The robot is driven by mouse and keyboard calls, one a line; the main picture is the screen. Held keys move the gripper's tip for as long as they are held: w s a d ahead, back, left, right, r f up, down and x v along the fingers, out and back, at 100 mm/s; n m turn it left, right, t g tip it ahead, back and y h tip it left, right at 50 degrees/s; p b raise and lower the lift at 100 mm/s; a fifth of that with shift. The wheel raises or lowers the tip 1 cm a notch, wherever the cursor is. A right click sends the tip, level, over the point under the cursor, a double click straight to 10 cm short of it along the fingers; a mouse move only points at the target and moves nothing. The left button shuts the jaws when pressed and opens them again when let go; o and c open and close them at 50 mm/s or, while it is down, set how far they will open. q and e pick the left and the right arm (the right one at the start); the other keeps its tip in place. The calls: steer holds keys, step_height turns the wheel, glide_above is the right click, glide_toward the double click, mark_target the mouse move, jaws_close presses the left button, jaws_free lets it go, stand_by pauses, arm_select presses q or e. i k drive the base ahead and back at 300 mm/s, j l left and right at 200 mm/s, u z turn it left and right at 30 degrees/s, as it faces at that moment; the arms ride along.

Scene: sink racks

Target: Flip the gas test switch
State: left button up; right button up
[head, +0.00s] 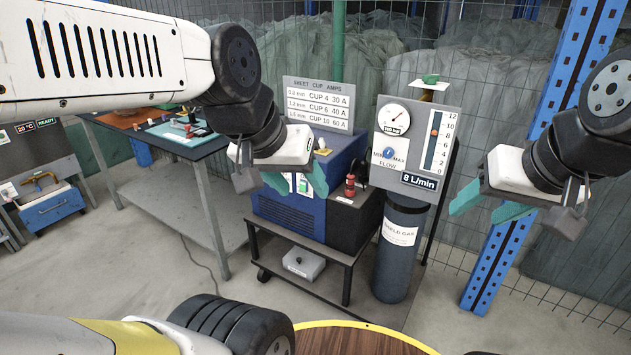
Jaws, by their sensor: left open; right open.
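A blue and black welding machine (290,208) stands on a dark cart in the middle of the head view. My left gripper (293,180) is open, with teal fingertips, in front of its upper front face in the picture. It hides part of that face, where white labels (303,184) show between the fingers. I cannot make out the gas test switch; it may be hidden or too small. A grey gas panel (417,145) with a dial, a blue flow knob (389,153) and a scale stands right of the machine. My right gripper (488,205) is open and empty right of the panel.
A dark gas cylinder (400,250) stands below the panel. A red-topped item (350,186) sits on the machine's black side ledge. An amps chart (318,104) stands behind. A workbench (170,140) is at left, a blue post (500,255) at right. Round wooden top (355,340) is in front.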

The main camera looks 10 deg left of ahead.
mark_target(302, 184)
steer(key=i+j, duration=0.55)
steer(key=i, duration=0.3)
steer(key=j+u, duration=0.05)
